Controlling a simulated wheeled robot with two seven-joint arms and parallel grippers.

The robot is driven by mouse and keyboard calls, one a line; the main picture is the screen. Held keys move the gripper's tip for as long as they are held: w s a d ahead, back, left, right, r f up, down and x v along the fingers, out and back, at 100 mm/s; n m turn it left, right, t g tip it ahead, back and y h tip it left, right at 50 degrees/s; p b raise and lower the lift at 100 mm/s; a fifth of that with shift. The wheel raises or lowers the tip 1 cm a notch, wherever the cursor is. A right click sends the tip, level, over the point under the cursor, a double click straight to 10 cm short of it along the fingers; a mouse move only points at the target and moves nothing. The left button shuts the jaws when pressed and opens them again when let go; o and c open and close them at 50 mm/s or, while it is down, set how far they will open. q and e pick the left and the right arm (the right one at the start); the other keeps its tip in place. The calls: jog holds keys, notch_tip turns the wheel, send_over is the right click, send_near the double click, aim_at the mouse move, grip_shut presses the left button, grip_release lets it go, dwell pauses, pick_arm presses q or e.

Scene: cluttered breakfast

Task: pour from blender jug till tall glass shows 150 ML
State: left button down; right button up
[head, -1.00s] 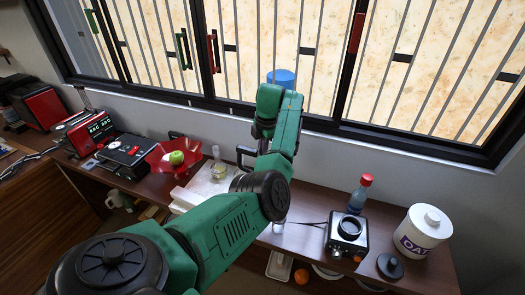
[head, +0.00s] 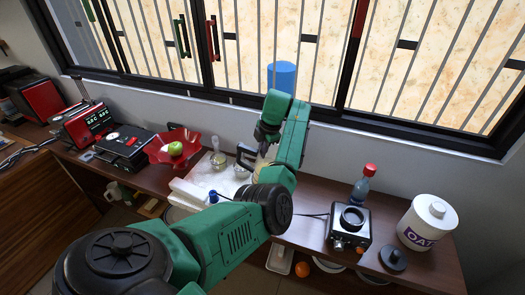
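My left arm reaches across the counter, and its wrist end with dark gripper parts (head: 266,131) is near the wall below the window. The fingertips are too hidden to tell whether they are open. Just below them a pale beige patch (head: 262,161) shows, with a black handle (head: 245,156) at its left; this looks like the blender jug, mostly hidden by my arm. The blender base (head: 349,226), silver and black, stands empty on the right. I cannot make out the tall glass; my arm covers part of the counter. My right gripper is not in view.
A blue cylinder (head: 282,76) shows above my wrist. A red-capped bottle (head: 363,184), an oat canister (head: 427,222) and a black lid (head: 393,259) are at right. A red bowl (head: 160,152) with a green apple, small glassware (head: 240,172) and a blue-capped item (head: 213,197) are left.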

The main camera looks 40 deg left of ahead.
pick_arm(q)
jog(key=shift+a+f+y+b, duration=0.1)
jog(key=shift+f+y+b, duration=0.45)
jog(key=shift+f+b, duration=0.75)
jog(key=shift+f+y+b, duration=0.55)
jog(key=shift+f+b, duration=0.6)
jog(key=shift+f, duration=0.25)
jog(key=shift+f+t+y+b, duration=0.3)
jog(key=shift+f+y+b, duration=0.3)
jog(key=shift+b, duration=0.6)
jog(key=shift+d+f+y+b, duration=0.2)
jog(key=shift+f+y+b, duration=0.4)
jog(key=shift+b, duration=0.85)
jog(key=shift+d+r+t+y+b, duration=0.35)
jog(key=shift+r+y+b, duration=0.4)
jog(key=shift+y+b, duration=1.05)
jog(key=shift+s+d+b, duration=0.1)
jog(key=shift+d+b, duration=0.15)
jog(key=shift+b, duration=1.45)
jog(key=shift+r, duration=0.2)
jog(key=shift+s+d+f+y+b, duration=0.15)
jog(key=shift+f+y+b, duration=0.2)
jog(key=shift+b, duration=0.7)
